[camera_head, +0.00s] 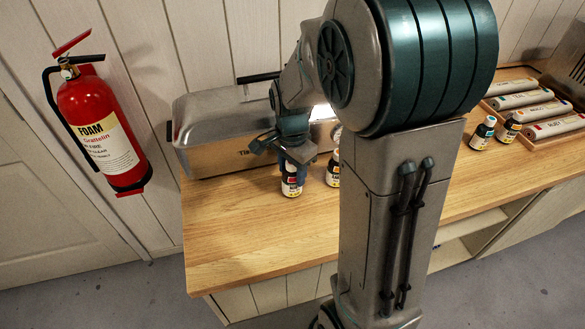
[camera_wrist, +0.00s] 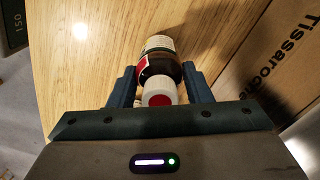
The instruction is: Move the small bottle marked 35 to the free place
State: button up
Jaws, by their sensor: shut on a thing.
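My gripper (camera_head: 290,163) is shut on a small dark bottle (camera_head: 292,184) with a red and white label. In the wrist view the fingers (camera_wrist: 157,88) sit on both sides of this bottle (camera_wrist: 157,64), near its white cap with a red centre. The number on it is not readable. It is over the left part of the wooden worktop (camera_head: 235,235); I cannot tell whether it touches. A second small bottle (camera_head: 333,172) stands just right of it, partly hidden by my arm. Two more small bottles, one teal-labelled (camera_head: 482,133) and one dark (camera_head: 508,129), stand farther right.
A long box with a metal lid (camera_head: 215,110) stands close behind the held bottle. A tray (camera_head: 545,138) with several labelled rolls lies at the right. A red fire extinguisher (camera_head: 90,115) hangs on the left wall. The worktop's front left is clear.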

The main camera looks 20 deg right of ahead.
jog(key=o, duration=1)
jog(key=shift+o, duration=0.2)
notch_tip(320, 180, up, 11)
jog(key=shift+r, duration=0.1)
jog(key=shift+s+r, duration=0.15)
jog(key=shift+r, duration=0.35)
jog(key=s+f+n+t, duration=0.2)
jog(key=s+n+t, duration=0.1)
jog(key=s+n, duration=0.9)
jog(key=shift+s+f+n, duration=0.3)
jog(key=shift+s+n, duration=0.1)
jog(key=shift+s, duration=0.7)
